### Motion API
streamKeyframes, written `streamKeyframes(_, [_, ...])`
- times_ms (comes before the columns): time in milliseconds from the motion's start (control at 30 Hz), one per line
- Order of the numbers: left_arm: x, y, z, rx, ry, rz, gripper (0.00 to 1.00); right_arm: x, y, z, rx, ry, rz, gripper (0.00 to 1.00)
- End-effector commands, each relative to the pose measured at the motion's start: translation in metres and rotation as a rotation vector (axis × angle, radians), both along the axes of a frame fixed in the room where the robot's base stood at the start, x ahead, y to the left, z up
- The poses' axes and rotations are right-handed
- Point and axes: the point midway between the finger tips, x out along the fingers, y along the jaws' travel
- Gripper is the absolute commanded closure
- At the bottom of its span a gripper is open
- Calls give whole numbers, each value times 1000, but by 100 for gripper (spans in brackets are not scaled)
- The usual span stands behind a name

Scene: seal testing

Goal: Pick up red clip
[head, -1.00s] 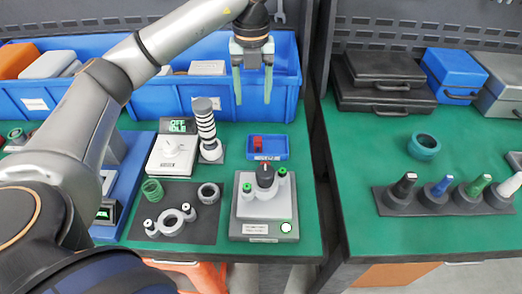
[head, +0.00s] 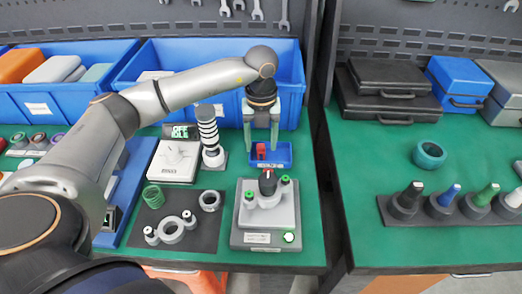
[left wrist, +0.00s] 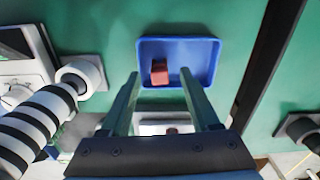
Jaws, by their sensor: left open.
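The red clip (head: 261,151) lies in a small blue tray (head: 284,155) on the green bench. In the left wrist view the red clip (left wrist: 159,72) sits left of the middle of the blue tray (left wrist: 205,60). My left gripper (head: 261,147) is open and points down over the tray, with its two fingers to either side of the clip in the head view. In the left wrist view my left gripper (left wrist: 159,82) has nothing between its fingers. The gap in height between fingertips and clip is hard to tell. My right gripper is not in view.
A black-and-white striped post (head: 208,135) stands close left of the tray. A grey test fixture (head: 266,217) with a dark knob stands in front of it. A large blue bin (head: 130,75) is behind. A gap separates this bench from the right one.

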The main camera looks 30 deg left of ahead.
Motion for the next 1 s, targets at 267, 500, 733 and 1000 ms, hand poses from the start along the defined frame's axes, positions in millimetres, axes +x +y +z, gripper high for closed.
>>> streamKeyframes(267, [0, 0, -6, 0, 0, 0, 38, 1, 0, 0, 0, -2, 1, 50])
streamKeyframes(500, [0, 0, -5, 0, 0, 0, 62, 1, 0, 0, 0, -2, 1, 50])
streamKeyframes(733, [0, 0, -5, 0, 0, 0, 88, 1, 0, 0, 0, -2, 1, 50])
streamKeyframes(1000, [0, 0, -5, 0, 0, 0, 100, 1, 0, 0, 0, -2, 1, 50])
